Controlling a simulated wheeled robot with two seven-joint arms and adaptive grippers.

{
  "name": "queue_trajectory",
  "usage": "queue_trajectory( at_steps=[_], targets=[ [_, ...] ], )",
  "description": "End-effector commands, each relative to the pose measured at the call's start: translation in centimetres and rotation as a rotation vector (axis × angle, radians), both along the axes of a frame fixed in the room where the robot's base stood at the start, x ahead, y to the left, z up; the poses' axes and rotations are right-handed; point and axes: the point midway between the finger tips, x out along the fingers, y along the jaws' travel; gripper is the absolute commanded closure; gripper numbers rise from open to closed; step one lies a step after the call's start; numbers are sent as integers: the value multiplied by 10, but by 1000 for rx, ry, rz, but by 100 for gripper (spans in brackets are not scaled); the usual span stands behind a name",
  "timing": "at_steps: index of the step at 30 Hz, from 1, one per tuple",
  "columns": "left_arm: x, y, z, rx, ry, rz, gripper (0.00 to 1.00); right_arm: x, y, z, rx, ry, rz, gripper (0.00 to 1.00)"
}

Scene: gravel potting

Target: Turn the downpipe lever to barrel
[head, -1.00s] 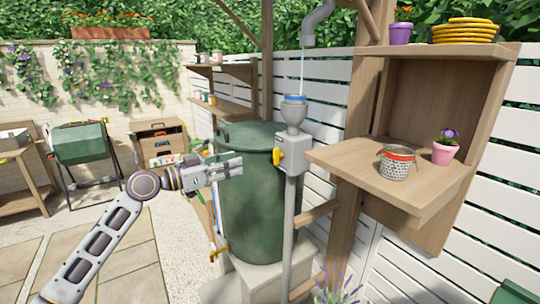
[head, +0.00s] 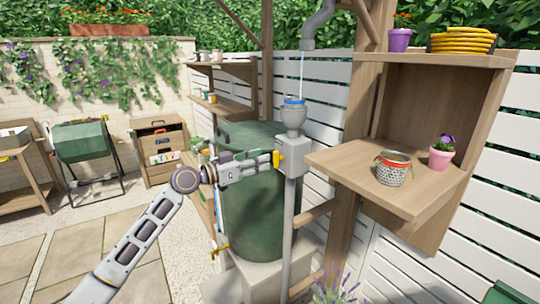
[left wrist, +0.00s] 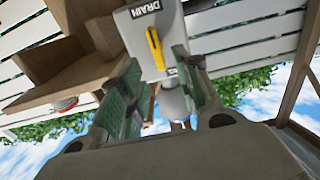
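The yellow lever (head: 278,156) is on the grey diverter box (head: 291,161) of the downpipe (head: 289,225), beside the green barrel (head: 255,215). My left gripper (head: 270,160) is at the lever, in front of the barrel. In the left wrist view its fingers (left wrist: 162,95) are apart, with the lever in line with the gap between them. I cannot tell whether they touch it. My right gripper is not in view.
Water runs from the upper spout (head: 318,25) into the funnel (head: 294,113) above the box. The paving left of the barrel is open.

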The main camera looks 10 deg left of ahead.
Motion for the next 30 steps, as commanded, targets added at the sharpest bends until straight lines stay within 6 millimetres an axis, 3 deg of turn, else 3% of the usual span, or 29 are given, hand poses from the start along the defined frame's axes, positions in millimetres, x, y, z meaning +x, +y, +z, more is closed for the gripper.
queue_trajectory(
  at_steps=[10, 24, 30],
  targets=[
    [26, -27, 2, -1, -1, -2, 67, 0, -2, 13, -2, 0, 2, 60],
    [32, -33, 0, 1, 1, -1, 67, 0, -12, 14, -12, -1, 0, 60],
    [32, -33, 0, 1, 1, -1, 90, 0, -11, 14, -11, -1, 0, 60]
  ],
)
